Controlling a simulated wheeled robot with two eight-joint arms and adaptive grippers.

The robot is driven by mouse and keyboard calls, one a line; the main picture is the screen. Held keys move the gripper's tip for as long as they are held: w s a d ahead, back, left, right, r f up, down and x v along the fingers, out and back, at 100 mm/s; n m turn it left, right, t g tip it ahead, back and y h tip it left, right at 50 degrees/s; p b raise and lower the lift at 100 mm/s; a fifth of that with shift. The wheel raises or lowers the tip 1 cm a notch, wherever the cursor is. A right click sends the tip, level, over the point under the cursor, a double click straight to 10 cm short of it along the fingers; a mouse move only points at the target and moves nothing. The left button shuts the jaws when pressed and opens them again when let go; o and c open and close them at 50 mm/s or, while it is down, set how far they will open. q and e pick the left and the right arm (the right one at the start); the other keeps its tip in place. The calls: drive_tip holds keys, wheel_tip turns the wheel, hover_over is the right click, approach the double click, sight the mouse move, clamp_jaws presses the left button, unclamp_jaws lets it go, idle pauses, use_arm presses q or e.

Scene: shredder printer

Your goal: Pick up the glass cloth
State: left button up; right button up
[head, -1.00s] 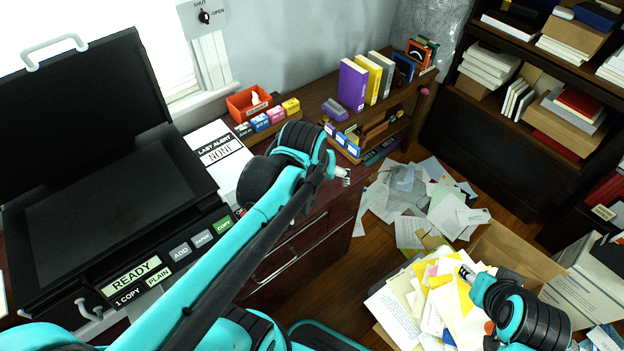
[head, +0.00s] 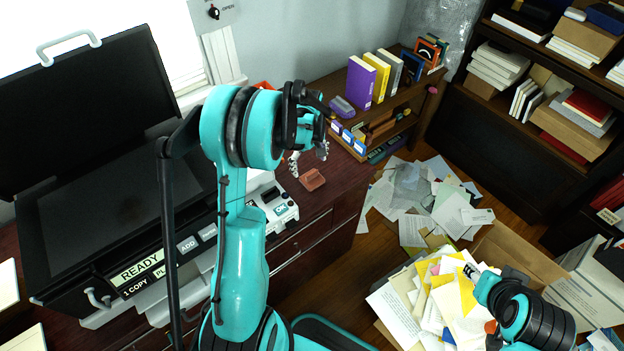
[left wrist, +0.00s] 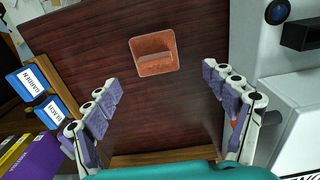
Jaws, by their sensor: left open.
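A small orange-brown square with a raised fold, which looks like the glass cloth (head: 312,180), lies flat on the dark red-brown desk top. In the left wrist view the cloth (left wrist: 153,54) is ahead of the fingers, between their lines. My left gripper (head: 309,157) is open and empty just above and behind the cloth in the head view. In the left wrist view its fingers (left wrist: 160,80) are wide apart, with bare desk between them. My right gripper (head: 469,271) is over the paper-filled box at the lower right; its jaw state is unclear.
A copier (head: 115,215) with its lid up stands at left. A white device with buttons (head: 275,208) is close to the cloth. Upright books (head: 362,85) and small labelled boxes (head: 350,140) stand behind. Loose papers (head: 430,200) cover the floor at right.

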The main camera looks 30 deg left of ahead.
sight(311, 175)
use_arm(q)
drive_tip(key=f, duration=0.2)
drive_tip(key=f+b, duration=0.1)
drive_tip(key=f, duration=0.1)
drive_tip(key=f+b, duration=0.1)
drive_tip(key=f, duration=0.2)
drive_tip(key=shift+w+d, duration=0.25)
drive_tip(key=shift+r, duration=0.15)
drive_tip(key=c, duration=1.1)
